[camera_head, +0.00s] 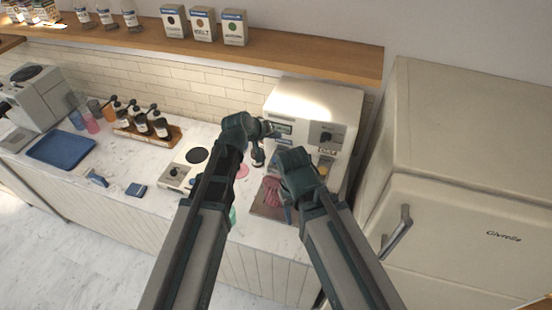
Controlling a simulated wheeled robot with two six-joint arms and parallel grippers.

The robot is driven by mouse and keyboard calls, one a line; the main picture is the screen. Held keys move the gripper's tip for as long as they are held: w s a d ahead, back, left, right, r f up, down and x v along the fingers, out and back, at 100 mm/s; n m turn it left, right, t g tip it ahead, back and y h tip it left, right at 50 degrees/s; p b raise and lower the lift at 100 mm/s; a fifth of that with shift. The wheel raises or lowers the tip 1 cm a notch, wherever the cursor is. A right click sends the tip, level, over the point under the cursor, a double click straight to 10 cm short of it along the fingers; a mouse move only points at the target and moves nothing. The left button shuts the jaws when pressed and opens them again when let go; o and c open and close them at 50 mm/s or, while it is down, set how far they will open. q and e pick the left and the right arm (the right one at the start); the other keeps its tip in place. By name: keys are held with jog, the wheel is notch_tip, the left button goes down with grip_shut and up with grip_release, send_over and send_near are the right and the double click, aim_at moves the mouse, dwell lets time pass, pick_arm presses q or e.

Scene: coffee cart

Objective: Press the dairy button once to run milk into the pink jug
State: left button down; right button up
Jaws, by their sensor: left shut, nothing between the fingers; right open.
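A cream machine (318,100) stands at the right end of the counter. Its front has a dark panel (327,136), a small label (327,151) too blurred to read surely, and a round yellow spot (323,170); I cannot tell which part is the dairy button. My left gripper (272,129) is shut and empty, close to the left part of the machine's front; contact cannot be told. A pink ribbed shape (271,190), possibly the jug, stands on a brown mat (267,212). My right gripper (287,200) is open beside it and partly covers it.
A white scale-like device (184,174) stands left of my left arm. Farther left are a bottle rack (162,143), cups (91,124), a blue tray (62,149) and a grey machine (38,95). A fridge (470,170) stands on the right. A wooden shelf (290,58) runs above.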

aim_at(275, 162)
pick_arm(q)
jog(key=shift+f+b, duration=4.3)
jog(key=shift+f, duration=0.1)
jog(key=shift+f, duration=0.15)
jog(key=shift+f+b, duration=0.25)
jog(key=shift+b, duration=0.2)
jog(key=shift+f+b, duration=0.5)
jog(key=shift+f, duration=0.05)
jog(key=shift+r, duration=0.2)
jog(key=shift+r+p, duration=0.75)
jog(key=shift+p, duration=0.2)
notch_tip(275, 162, up, 5)
jog(key=p, duration=0.5)
jog(key=shift+r, duration=0.1)
